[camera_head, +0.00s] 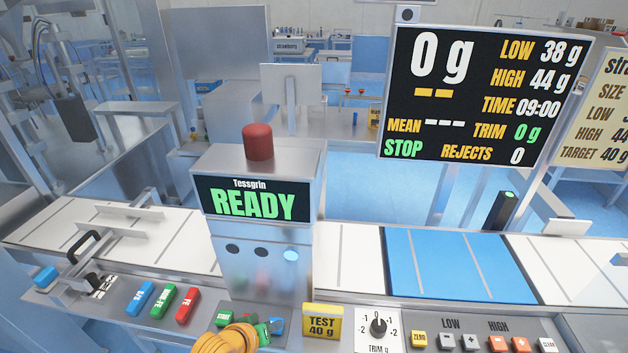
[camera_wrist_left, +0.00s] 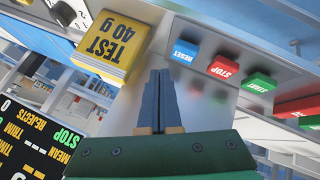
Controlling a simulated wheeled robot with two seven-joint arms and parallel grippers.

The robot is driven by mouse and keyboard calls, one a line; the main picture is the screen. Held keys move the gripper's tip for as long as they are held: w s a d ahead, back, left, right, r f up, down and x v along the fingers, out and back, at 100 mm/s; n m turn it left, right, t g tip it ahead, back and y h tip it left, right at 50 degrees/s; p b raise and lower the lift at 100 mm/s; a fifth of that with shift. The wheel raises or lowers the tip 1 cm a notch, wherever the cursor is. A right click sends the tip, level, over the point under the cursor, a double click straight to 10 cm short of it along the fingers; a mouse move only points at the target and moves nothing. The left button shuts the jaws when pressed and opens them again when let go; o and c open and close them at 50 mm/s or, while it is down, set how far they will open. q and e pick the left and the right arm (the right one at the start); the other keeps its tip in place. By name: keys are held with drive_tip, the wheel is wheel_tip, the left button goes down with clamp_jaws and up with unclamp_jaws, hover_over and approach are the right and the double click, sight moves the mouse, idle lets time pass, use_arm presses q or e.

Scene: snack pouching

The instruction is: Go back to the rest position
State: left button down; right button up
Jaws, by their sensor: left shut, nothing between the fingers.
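My left gripper (camera_wrist_left: 160,80) is shut and empty, its two dark blue fingers side by side in the left wrist view. It is over the front control panel, between the yellow TEST 40 g block (camera_wrist_left: 108,45) and the blue RESET button (camera_wrist_left: 185,52). In the head view my orange left wrist shows at the bottom edge, just left of the yellow block (camera_head: 322,321), and covers part of the button row. My right gripper is not in view.
The grey console (camera_head: 262,262) reads READY under a red dome (camera_head: 257,142). Behind the panel runs a white conveyor with a blue section (camera_head: 460,265). A black screen (camera_head: 480,95) shows 0 g and STOP. The TRIM knob (camera_head: 379,327) is right of the block.

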use_arm(q)
drive_tip(key=s+a+r+m+g+y, duration=0.1)
drive_tip(key=s+a+m+g+y, duration=0.15)
drive_tip(key=s, duration=0.75)
drive_tip(key=s+a+r+m+g+y, duration=0.1)
drive_tip(key=s+a+m+g, duration=0.15)
drive_tip(key=s, duration=0.75)
wheel_tip(320, 180, down, 19)
drive_tip(key=s+b, duration=0.1)
drive_tip(key=s, duration=0.2)
drive_tip(key=s+a+f+g, duration=0.1)
drive_tip(key=s+f, duration=0.8)
drive_tip(key=s, duration=0.2)
drive_tip(key=shift+s+a+f+m+g+b, duration=0.2)
drive_tip(key=shift+f+m+g+b, duration=0.1)
drive_tip(key=shift+f+m+g, duration=0.1)
